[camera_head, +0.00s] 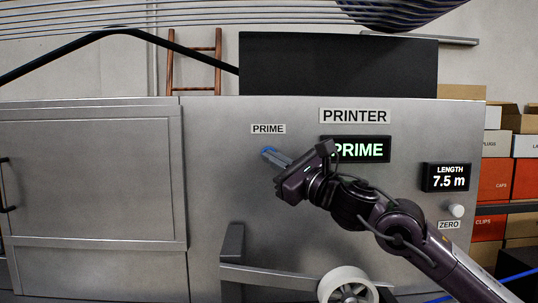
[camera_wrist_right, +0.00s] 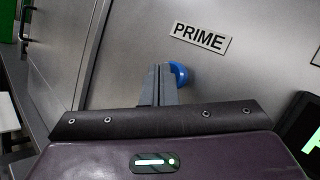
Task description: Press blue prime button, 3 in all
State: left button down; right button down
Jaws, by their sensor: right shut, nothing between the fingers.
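The blue prime button (camera_wrist_right: 181,73) shows in the right wrist view on the grey metal panel, below the PRIME label (camera_wrist_right: 202,38). My right gripper's shut, empty fingers (camera_wrist_right: 161,70) are right at the button and cover its left part. I cannot tell whether they touch it or whether it is pushed in. In the head view, my right gripper (camera_head: 270,156) reaches in from the lower right. Its fingertips are just under the PRIME label (camera_head: 268,129) and largely hide the button. My left gripper is not in view.
The PRINTER panel (camera_head: 210,200) has a lit display reading PRIME (camera_head: 372,150) and a length display reading 7.5 m (camera_head: 446,177). A white knob (camera_head: 456,210) sits above the ZERO label. A white roller (camera_head: 347,282) and bracket stick out below. Boxes (camera_head: 495,180) stand at right.

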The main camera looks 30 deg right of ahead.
jog(key=shift+w+d+r+p, duration=0.1)
jog(key=shift+w+d+p, duration=0.25)
jog(key=shift+w+p, duration=0.15)
dwell(0.5)
dwell(0.3)
jog(key=s+a+b, duration=0.1)
jog(key=s+b, duration=0.1)
jog(key=b, duration=0.1)
jog(key=shift+a, duration=0.15)
dwell(0.3)
jog(key=s+a+b, duration=0.1)
jog(key=s+b, duration=0.1)
jog(key=s, duration=0.1)
jog(key=s+a+b, duration=0.1)
jog(key=b, duration=0.1)
jog(key=shift+s+a, duration=0.15)
jog(key=shift+a, duration=0.15)
